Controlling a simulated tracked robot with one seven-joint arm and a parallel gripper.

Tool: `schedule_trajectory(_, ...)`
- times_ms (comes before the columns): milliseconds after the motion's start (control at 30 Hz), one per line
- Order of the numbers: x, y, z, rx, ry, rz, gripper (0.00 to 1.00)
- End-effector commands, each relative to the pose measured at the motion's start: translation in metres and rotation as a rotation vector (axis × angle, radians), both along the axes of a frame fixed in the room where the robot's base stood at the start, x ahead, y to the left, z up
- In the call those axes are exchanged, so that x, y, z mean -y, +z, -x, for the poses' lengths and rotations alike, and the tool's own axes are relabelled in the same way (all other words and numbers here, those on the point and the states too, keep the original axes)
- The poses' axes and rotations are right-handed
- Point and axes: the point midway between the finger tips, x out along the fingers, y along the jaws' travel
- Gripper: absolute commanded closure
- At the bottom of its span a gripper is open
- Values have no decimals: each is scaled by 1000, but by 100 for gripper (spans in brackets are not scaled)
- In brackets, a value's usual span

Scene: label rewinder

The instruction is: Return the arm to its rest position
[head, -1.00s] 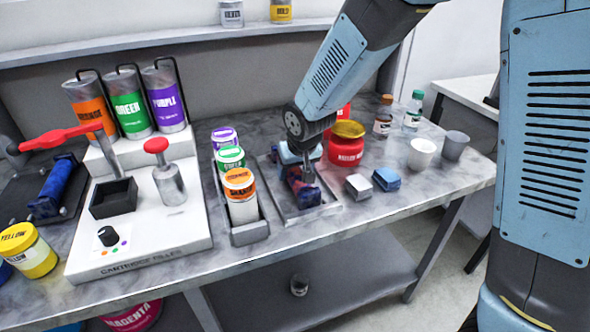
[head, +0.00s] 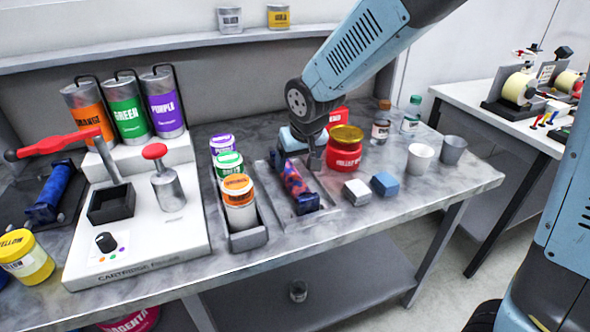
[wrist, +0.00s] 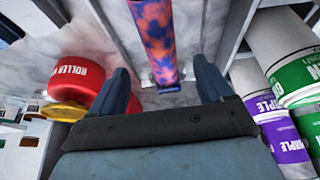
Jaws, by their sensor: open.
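My gripper (head: 300,158) hangs at the end of my blue arm above the grey tray (head: 268,182) on the bench. In the wrist view my gripper (wrist: 162,85) has its two dark fingers spread wide apart with nothing between them. A roller mottled in blue, red and orange (head: 297,186) lies in the tray just below and in front of the gripper. The roller also shows ahead of the fingers in the wrist view (wrist: 156,40), apart from them. One fingertip is partly hidden in the head view.
A red tub (head: 344,158) stands close right of the gripper. A rack of labelled cans (head: 240,215) stands to its left, beside the cartridge filler (head: 140,250). Two small blocks, bottles and two cups (head: 420,158) stand farther right. A second table (head: 490,115) is behind at right.

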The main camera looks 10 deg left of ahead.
Motion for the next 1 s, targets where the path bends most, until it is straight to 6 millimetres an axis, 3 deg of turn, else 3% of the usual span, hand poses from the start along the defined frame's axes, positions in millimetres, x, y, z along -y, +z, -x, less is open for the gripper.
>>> schedule_trajectory(300, 10, 46, 16, 1, -1, -2, 20)
schedule_trajectory(600, 22, 65, 20, 2, -12, -4, 20)
schedule_trajectory(767, 66, 85, 16, 11, -76, -13, 20)
schedule_trajectory(1000, 161, 120, 28, 29, -209, -25, 20)
